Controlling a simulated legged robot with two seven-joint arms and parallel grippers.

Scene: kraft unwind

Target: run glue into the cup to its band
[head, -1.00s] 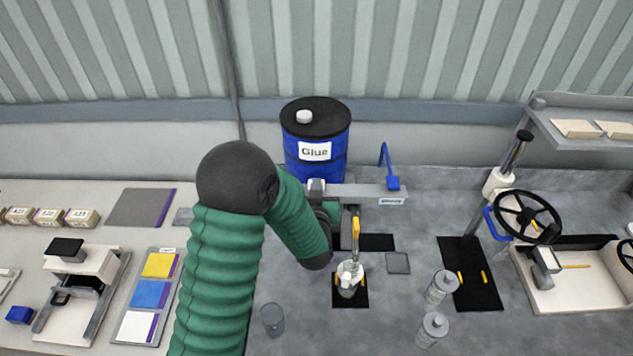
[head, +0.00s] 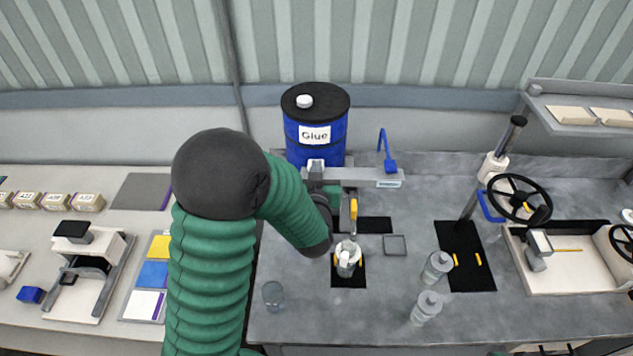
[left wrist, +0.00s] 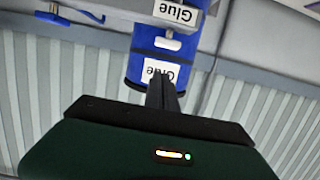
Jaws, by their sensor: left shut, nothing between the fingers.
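A blue drum labelled Glue (head: 316,152) with a black lid stands at the back of the bench. A grey tap bar (head: 355,177) in front of it carries an upright blue lever (head: 385,150). A clear cup (head: 347,262) with something whitish in or over it stands on a black pad below the tap; its band and fill level cannot be made out. My left gripper (left wrist: 163,92) is shut and empty in the left wrist view, with the drum beyond its fingers. In the head view my arm mostly hides it near the tap. My right gripper is not in view.
A clear tumbler (head: 273,296) stands front left of the cup. Two capped containers (head: 437,267) (head: 426,308) stand to its right. A black handwheel (head: 518,198) and a white tray (head: 565,270) are at the right. The bench between cup and front edge is clear.

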